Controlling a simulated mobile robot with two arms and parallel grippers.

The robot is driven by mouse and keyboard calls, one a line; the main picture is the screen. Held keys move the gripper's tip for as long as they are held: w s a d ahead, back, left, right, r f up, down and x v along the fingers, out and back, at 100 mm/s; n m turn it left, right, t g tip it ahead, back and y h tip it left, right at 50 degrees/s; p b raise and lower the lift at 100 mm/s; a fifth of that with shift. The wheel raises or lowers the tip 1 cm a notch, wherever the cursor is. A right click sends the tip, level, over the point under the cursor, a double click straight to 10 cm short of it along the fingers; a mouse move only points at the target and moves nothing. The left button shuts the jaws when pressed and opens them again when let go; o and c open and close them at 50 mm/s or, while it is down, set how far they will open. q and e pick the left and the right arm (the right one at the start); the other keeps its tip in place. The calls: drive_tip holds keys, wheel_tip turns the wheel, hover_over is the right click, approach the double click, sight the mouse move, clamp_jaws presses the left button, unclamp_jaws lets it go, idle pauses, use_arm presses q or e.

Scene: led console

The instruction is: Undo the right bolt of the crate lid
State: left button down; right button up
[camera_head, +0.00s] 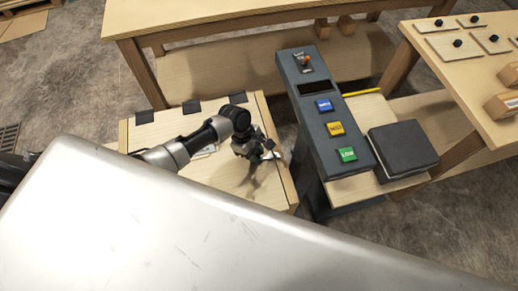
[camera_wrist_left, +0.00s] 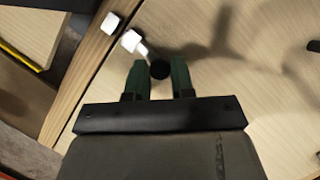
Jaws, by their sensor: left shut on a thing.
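The crate lid (camera_head: 160,133) is pale wood and lies flat, with black hinges along its far edge. In the left wrist view it is the broad wooden surface (camera_wrist_left: 225,75). My left gripper (camera_head: 262,150) is low over the lid near its right edge. In the left wrist view its green fingers (camera_wrist_left: 156,68) are closed around the black knob (camera_wrist_left: 160,70) of the right bolt. A white metal piece of the bolt (camera_wrist_left: 131,41) shows just beyond the fingers, and a second white piece (camera_wrist_left: 110,22) sits on the edge strip. Whether a rod joins them is unclear. The crate's near side is hidden.
A dark console (camera_head: 325,110) with blue, yellow and green buttons stands just right of the crate, with a black box (camera_head: 402,148) beside it. A workbench (camera_head: 200,15) runs behind. A table (camera_head: 455,70) with knobbed panels stands at right.

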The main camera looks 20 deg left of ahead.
use_arm(q)
drive_tip(key=c, duration=1)
unclamp_jaws()
drive_tip(key=shift+s+a+f, duration=0.1)
drive_tip(key=shift+s+a, duration=0.1)
drive_tip(key=shift+a, duration=0.05)
drive_tip(key=shift+o, duration=0.2)
drive_tip(key=shift+w+r, duration=0.1)
drive_tip(key=shift+r, duration=0.15)
drive_tip(key=v, duration=1)
drive_tip(key=shift+r, duration=0.15)
